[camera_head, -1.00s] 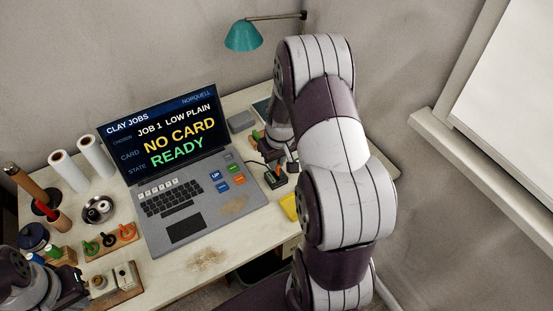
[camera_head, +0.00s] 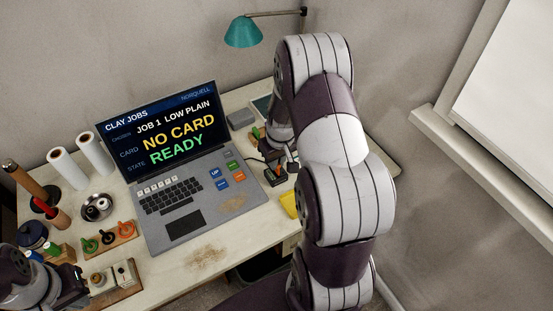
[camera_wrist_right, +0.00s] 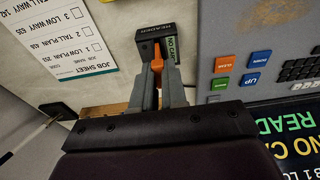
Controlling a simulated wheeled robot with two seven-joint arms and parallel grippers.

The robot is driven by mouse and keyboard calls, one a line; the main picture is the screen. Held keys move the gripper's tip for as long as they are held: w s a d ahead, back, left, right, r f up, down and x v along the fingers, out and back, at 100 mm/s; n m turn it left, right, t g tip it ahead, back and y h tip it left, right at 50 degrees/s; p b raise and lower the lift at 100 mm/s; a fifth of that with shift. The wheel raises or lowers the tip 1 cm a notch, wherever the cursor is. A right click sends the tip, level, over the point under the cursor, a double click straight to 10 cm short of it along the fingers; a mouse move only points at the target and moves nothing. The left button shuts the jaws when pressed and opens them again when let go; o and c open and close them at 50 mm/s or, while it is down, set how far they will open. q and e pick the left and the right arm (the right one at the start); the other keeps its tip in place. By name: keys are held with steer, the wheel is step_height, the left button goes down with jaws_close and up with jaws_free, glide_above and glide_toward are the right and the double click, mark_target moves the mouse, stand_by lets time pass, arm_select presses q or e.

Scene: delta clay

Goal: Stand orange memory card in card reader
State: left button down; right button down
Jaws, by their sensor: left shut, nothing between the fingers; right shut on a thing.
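The orange memory card (camera_wrist_right: 157,65) shows as a small orange piece between the fingertips of my right gripper (camera_wrist_right: 158,74), which is shut on it. The dark card reader (camera_wrist_right: 150,42), with a small screen reading "NO CARD", is right at the fingertips in the right wrist view. Whether the card touches or enters its slot cannot be told. In the head view the reader (camera_head: 273,178) sits right of the laptop, partly hidden by my right gripper. My left gripper (camera_head: 82,292) is shut and empty at the lower left.
The laptop (camera_head: 185,222) shows "NO CARD" and "READY". A job sheet (camera_wrist_right: 70,35) lies beside the reader. A yellow thing (camera_head: 289,204) is at the desk's front edge. A tray of coloured tools (camera_head: 107,240) and a small bowl (camera_head: 96,207) stand left of the laptop.

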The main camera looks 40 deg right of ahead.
steer(key=shift+f, duration=0.15)
stand_by(0.4)
steer(key=shift+f+b, duration=0.65)
steer(key=shift+f, duration=0.25)
steer(key=shift+f, duration=0.1)
steer(key=c, duration=0.8)
jaws_free()
